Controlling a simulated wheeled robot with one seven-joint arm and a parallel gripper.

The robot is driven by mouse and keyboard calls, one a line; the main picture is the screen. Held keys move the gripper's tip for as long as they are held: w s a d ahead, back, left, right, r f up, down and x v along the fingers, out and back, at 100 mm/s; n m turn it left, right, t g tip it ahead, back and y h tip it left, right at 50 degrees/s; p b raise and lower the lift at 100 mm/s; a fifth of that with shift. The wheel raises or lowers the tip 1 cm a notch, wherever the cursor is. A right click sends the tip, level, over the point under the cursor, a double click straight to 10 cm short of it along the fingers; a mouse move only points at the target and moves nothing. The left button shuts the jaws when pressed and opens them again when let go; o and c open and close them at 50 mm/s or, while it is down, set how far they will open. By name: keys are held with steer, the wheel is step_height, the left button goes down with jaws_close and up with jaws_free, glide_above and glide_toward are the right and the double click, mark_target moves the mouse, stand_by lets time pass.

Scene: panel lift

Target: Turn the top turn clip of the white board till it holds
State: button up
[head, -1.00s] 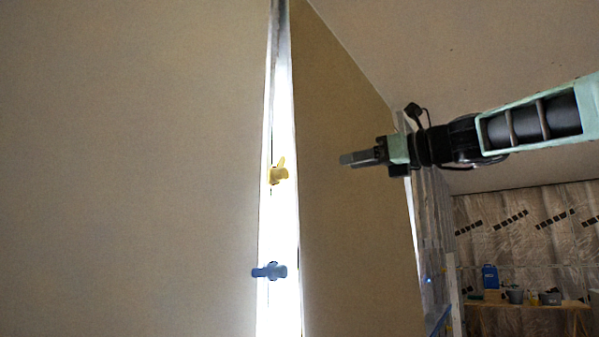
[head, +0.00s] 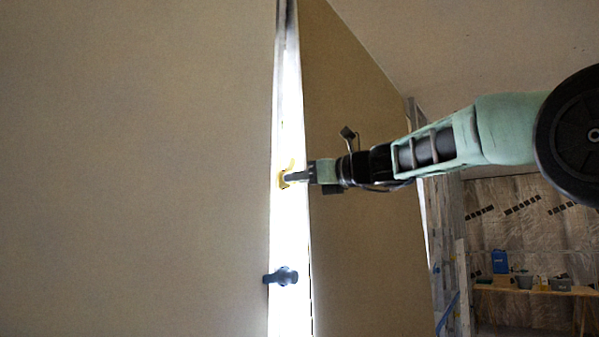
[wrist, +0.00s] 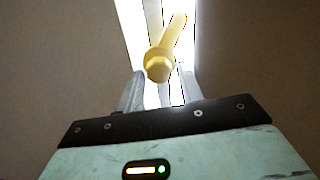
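The top turn clip is yellow (head: 283,181) and sits on the bright strip between two large panels. In the wrist view the yellow clip (wrist: 158,66) shows a round knob with a lever pointing up and slightly right. My gripper (head: 291,177) is at the clip and hides part of it in the head view. In the wrist view my gripper's fingers (wrist: 160,88) stand apart on either side below the knob; I cannot tell whether they touch it. The large left panel (head: 130,170), pale beige in this light, appears to be the white board.
A blue clip (head: 282,277) lies level lower on the strip, reaching left to the left panel's edge. A brown panel (head: 365,250) stands right of the strip, behind my arm. A bench (head: 530,290) with containers is far off at right.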

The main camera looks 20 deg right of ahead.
steer(key=shift+w+a, duration=0.2)
steer(key=shift+w, duration=0.05)
steer(key=c, duration=0.7)
steer(key=shift+f+n+b, duration=0.1)
steer(key=shift+n+b, duration=0.2)
steer(key=shift+b, duration=0.05)
steer(key=n+b, duration=1.2)
steer(key=n, duration=1.1)
steer(key=shift+r, duration=0.2)
steer(key=shift+n, duration=0.3)
